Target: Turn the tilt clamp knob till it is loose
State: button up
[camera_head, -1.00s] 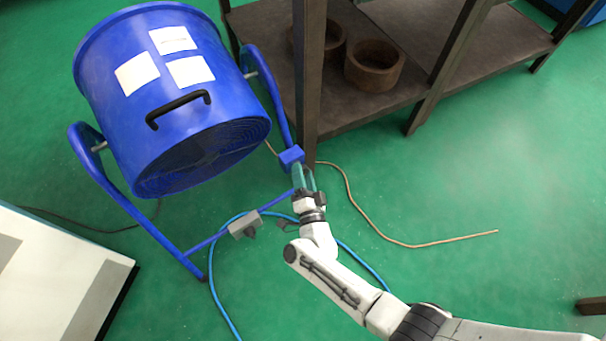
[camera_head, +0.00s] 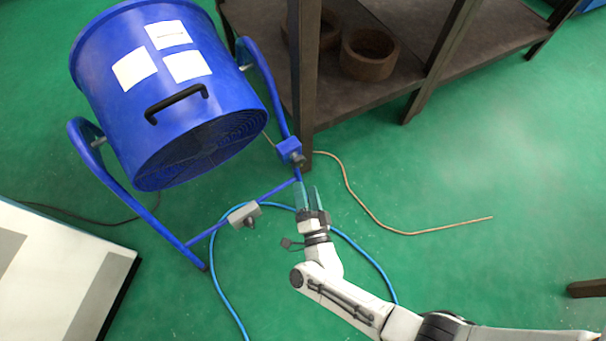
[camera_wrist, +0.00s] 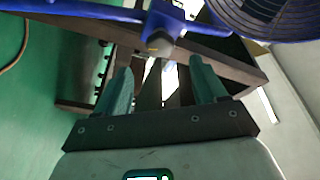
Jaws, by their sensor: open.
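A blue drum fan (camera_head: 170,95) hangs tilted in a blue tube stand (camera_head: 135,212). A blue clamp block (camera_head: 288,147) sits on the stand's right side, with a small dark knob (camera_head: 299,161) on its face. In the wrist view the block (camera_wrist: 168,17) and its knob (camera_wrist: 158,42) appear near the top, beyond and between the fingers. My gripper (camera_head: 309,189) is open and empty, a little below the knob in the head view and apart from it. It also shows in the wrist view (camera_wrist: 161,70). Whether the knob is tight or loose cannot be seen.
A grey box (camera_head: 243,214) with a dark knob is on the stand's crossbar. A brown shelf (camera_head: 370,95) stands close behind the clamp, its post (camera_head: 305,80) near it. A blue hose (camera_head: 375,265) and a brown cable (camera_head: 380,222) lie on the green floor.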

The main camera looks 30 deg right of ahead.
jog(key=shift+v, duration=1.3)
